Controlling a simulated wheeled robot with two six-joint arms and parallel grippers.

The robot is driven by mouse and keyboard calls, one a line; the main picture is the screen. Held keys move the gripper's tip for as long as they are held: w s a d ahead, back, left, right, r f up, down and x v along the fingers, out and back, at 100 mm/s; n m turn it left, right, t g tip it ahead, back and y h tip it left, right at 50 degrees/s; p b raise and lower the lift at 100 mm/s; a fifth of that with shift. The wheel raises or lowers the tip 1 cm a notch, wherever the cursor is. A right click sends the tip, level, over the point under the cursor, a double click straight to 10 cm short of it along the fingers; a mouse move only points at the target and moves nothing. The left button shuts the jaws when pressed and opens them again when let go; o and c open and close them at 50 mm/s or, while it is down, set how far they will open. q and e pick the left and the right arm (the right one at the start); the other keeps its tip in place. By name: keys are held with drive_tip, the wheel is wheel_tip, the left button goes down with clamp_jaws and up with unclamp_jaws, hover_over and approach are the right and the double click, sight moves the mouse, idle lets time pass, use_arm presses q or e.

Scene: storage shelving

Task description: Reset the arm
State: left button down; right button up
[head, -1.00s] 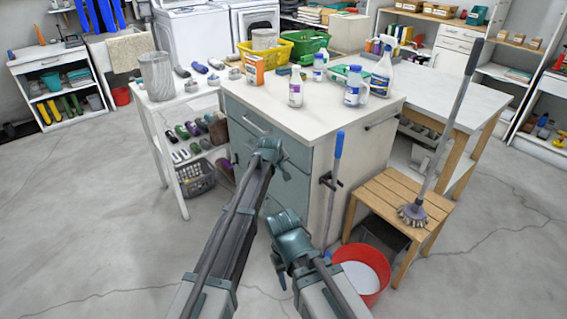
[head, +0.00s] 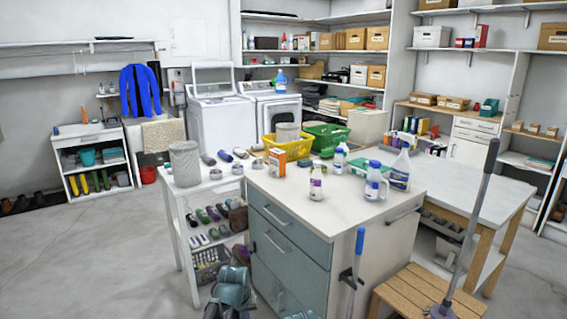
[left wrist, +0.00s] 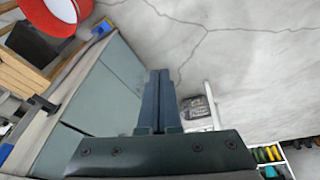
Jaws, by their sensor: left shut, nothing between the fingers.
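My left gripper (left wrist: 159,73) shows in the left wrist view with its two dark fingers together and nothing between them. It points over the floor, beside the blue-grey drawer front of the cabinet (left wrist: 95,95). In the head view, a teal joint of my arm shows at the bottom, in front of the cabinet (head: 290,250). The fingers of my left gripper are not visible there. My right gripper is not in view.
The white countertop (head: 290,197) holds several bottles and a box. A wooden stool (head: 405,295) with a mop (head: 470,230) stands at right. A blue-handled tool (head: 357,255) leans at the cabinet side. The floor (head: 90,260) at left is clear.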

use_arm(q)
drive_tip(key=s+a+m+g, duration=0.1)
drive_tip(key=s+a, duration=0.2)
drive_tip(key=s, duration=0.4)
drive_tip(key=s+a+m+g, duration=0.1)
drive_tip(key=s+a+g, duration=0.1)
drive_tip(key=s, duration=0.6)
drive_tip(key=s+d+m+y, duration=0.2)
drive_tip(key=s+d+m, duration=0.25)
drive_tip(key=d, duration=0.55)
wheel_tip(320, 180, up, 17)
drive_tip(key=p, duration=1.7)
drive_tip(key=shift+s+n+p, duration=0.2)
drive_tip(key=shift+n+p, duration=0.1)
drive_tip(key=shift+n, duration=0.05)
drive_tip(key=shift+f, duration=0.1)
